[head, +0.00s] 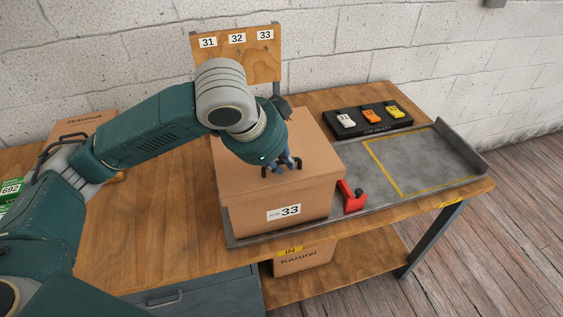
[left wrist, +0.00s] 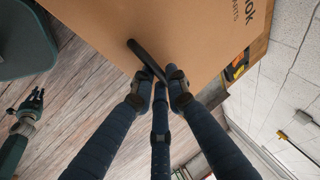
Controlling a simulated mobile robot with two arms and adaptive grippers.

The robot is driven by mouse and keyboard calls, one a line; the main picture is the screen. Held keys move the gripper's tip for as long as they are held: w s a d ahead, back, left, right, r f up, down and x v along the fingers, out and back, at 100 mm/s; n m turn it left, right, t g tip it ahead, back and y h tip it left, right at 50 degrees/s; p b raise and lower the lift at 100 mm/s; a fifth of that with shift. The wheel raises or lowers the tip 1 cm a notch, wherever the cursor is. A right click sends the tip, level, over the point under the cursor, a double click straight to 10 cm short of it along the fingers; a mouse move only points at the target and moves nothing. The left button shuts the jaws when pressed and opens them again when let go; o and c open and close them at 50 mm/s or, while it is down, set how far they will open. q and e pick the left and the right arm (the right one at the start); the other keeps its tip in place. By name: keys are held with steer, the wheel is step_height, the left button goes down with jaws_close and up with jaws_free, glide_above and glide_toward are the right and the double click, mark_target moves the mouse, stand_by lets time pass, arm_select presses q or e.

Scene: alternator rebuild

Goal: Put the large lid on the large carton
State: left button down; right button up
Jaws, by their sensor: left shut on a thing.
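The large carton (head: 250,218), brown with a "33" label on its front, stands on the grey tray on the workbench. The large lid (head: 310,150) is on top of it, covering its opening and roughly lined up with its sides; I cannot tell whether it is fully seated. My left gripper (head: 281,165) is above the lid, shut on the lid's black handle. In the left wrist view, the left fingers (left wrist: 160,85) close around the dark handle (left wrist: 147,60) against the brown lid (left wrist: 190,35). My right gripper (left wrist: 30,105) shows small at the left there; its jaw state is unclear.
A red clamp-like piece (head: 351,197) stands right of the carton. A black rack (head: 368,119) with white, orange and yellow tags is behind the grey tray (head: 425,160), whose yellow-outlined area is clear. Another carton (head: 85,124) is at left; one (head: 303,260) is below.

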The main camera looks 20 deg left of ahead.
arm_select(q)
steer(key=shift+s+f, duration=0.1)
steer(key=shift+f, duration=0.3)
steer(key=c, duration=1.7)
jaws_free()
steer(key=shift+c, duration=0.2)
arm_select(e)
steer(key=shift+w+a, duration=0.15)
steer(key=shift+w, duration=0.15)
arm_select(q)
steer(key=shift+s+a+r, duration=0.1)
steer(key=shift+s+r, duration=0.1)
steer(key=shift+r, duration=0.3)
steer(key=v, duration=1.1)
steer(key=shift+b, duration=0.3)
arm_select(e)
steer(key=shift+s+f, duration=0.1)
steer(key=shift+f, duration=0.15)
arm_select(q)
steer(key=shift+f, duration=0.15)
